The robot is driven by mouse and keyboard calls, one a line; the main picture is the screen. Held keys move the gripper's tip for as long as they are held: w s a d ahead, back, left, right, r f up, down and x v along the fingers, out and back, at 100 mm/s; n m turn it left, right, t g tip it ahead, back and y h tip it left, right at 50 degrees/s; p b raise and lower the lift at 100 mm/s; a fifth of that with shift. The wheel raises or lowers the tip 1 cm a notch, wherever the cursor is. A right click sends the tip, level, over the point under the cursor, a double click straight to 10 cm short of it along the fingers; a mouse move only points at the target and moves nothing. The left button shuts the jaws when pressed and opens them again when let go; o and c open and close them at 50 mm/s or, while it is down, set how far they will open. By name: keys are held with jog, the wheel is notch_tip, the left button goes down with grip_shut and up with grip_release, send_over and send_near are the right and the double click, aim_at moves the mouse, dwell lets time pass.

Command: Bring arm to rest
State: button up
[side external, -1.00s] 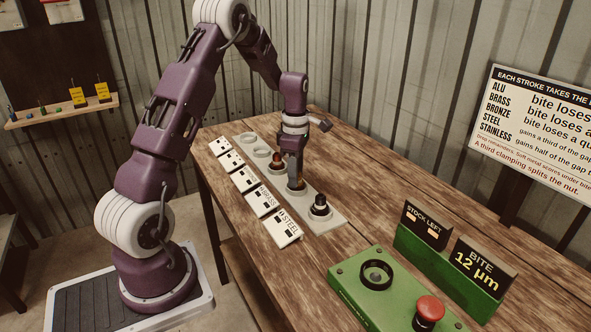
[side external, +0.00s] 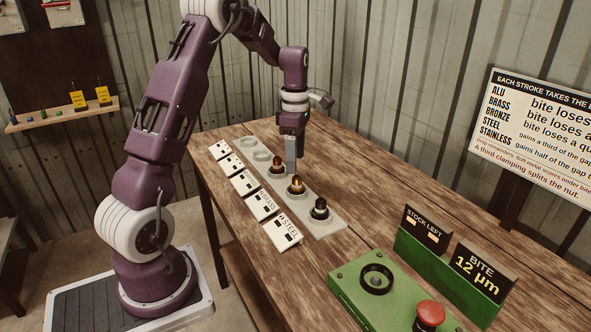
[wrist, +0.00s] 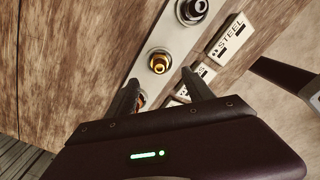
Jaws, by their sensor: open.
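My gripper (side external: 291,160) hangs fingers-down above the grey strip (side external: 327,226) on the wooden table. It is open and empty, and its two fingers (wrist: 160,92) stand apart in the wrist view. A brass-coloured fitting (side external: 297,186) sits on the strip just below and right of the fingertips; it also shows in the wrist view (wrist: 159,62). A dark fitting (side external: 320,209) stands at the near end of the strip. A copper-coloured fitting (side external: 278,165) stands just left of the fingers.
Label cards, including BRASS (side external: 262,205) and STEEL (side external: 283,233), lie beside the strip. A green crimper box (side external: 345,287) with a red button (side external: 430,314) stands at the front right. Behind it are STOCK LEFT (side external: 427,229) and BITE (side external: 479,268) signs. Open table lies right of the strip.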

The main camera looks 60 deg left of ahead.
jog(key=shift+r, duration=0.25)
jog(key=s+d+r+m+t, duration=0.2)
jog(key=s+d+r+m, duration=0.3)
jog(key=d+r+m, duration=0.3)
jog(key=s+d+r+m+t, duration=0.1)
jog(key=s+d+r+m, duration=0.45)
jog(key=d, duration=0.35)
jog(key=s+d+m+t, duration=0.1)
jog(key=s+d+m, duration=0.2)
jog(key=s+m, duration=0.3)
jog(key=s+d+f+m+t, duration=0.1)
jog(key=s+d+m, duration=0.3)
jog(key=s+m, duration=0.2)
jog(key=shift+s+d+f+m+t, duration=0.2)
jog(key=shift+s+m+t, duration=0.15)
jog(key=shift+m, duration=0.4)
